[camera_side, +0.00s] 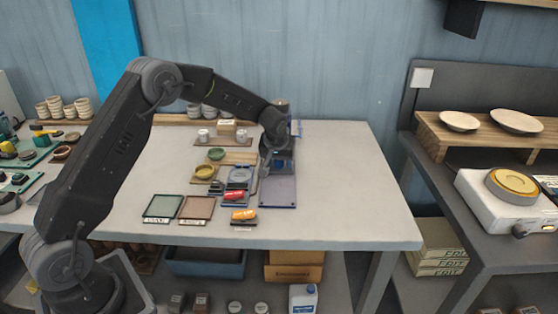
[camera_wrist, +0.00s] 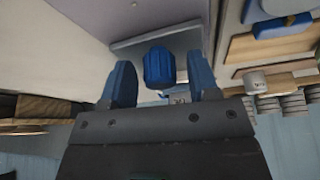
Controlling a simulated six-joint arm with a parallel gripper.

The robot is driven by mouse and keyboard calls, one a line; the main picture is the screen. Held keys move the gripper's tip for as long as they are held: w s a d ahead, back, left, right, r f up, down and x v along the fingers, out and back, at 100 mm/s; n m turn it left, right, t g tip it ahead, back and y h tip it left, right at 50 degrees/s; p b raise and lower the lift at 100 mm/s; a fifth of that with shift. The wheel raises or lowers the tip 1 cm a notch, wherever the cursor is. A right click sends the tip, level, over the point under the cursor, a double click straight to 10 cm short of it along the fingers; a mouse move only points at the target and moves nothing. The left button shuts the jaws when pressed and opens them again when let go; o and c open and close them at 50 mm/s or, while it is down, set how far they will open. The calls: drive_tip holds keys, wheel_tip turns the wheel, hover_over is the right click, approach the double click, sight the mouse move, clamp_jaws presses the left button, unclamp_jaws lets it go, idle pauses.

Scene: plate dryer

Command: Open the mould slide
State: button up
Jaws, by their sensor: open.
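The mould slide appears to be the blue fixture (camera_side: 284,160) on a flat grey-blue plate (camera_side: 278,192), right of the middle of the table. My gripper (camera_side: 266,172) is low at its left side in the side view and partly covers it. In the wrist view my gripper (camera_wrist: 160,62) is open, with its two blue fingers spread. A ribbed blue knob (camera_wrist: 158,68) stands between the fingers, with a gap on each side. It looks like the slide's handle. A pale plate lies behind it. The side view is too small to show the knob or the slide's position clearly.
Left of the fixture are a grey round mould (camera_side: 239,176), a yellow bowl (camera_side: 204,172) and a green bowl (camera_side: 216,154). Two framed square trays (camera_side: 197,207) and red and orange items (camera_side: 243,214) lie in front. The table's right side (camera_side: 345,185) is clear.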

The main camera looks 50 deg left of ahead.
clamp_jaws()
idle(0.6)
